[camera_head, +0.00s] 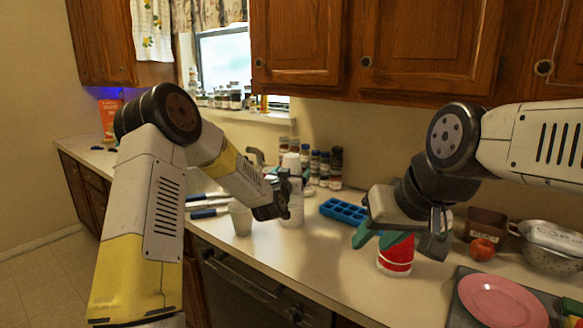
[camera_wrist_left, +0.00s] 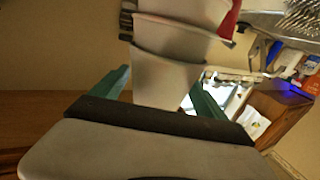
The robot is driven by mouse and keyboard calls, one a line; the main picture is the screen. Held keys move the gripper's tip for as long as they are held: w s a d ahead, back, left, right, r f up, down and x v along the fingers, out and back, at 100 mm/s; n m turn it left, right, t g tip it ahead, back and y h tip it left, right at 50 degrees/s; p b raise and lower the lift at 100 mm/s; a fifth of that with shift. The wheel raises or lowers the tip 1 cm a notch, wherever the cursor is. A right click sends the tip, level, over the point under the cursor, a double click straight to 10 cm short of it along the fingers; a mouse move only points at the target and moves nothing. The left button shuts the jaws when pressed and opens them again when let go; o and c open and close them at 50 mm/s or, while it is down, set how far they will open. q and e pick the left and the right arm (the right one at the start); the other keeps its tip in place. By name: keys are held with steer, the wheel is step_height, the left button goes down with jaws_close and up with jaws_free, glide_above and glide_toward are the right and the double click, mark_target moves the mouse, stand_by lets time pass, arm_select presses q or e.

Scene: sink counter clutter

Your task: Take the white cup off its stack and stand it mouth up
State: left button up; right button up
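White cups stand in a nested mouth-down stack (camera_head: 295,205) on the counter, partly behind my left gripper (camera_head: 284,190). The left wrist view is upside down. It shows the top white cup (camera_wrist_left: 165,82) between my two green left fingers (camera_wrist_left: 160,82), with further cups (camera_wrist_left: 180,40) nested under it. Whether the fingers press on the cup, I cannot tell. A separate pale cup (camera_head: 240,219) stands on the counter left of the stack. My right gripper (camera_head: 378,239) is open, its green fingers apart, above and in front of a red and white container (camera_head: 396,257).
A blue tray (camera_head: 343,211) lies behind the red and white container. An apple (camera_head: 482,249), a brown box (camera_head: 487,224), a colander (camera_head: 553,250) and a pink plate (camera_head: 503,302) fill the right. Jars (camera_head: 335,168) line the wall. The front middle counter is clear.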

arm_select(q)
steer(key=c, duration=1)
steer(key=shift+c, duration=0.2)
step_height(320, 180, up, 18)
steer(key=shift+r, duration=0.25)
stand_by(0.4)
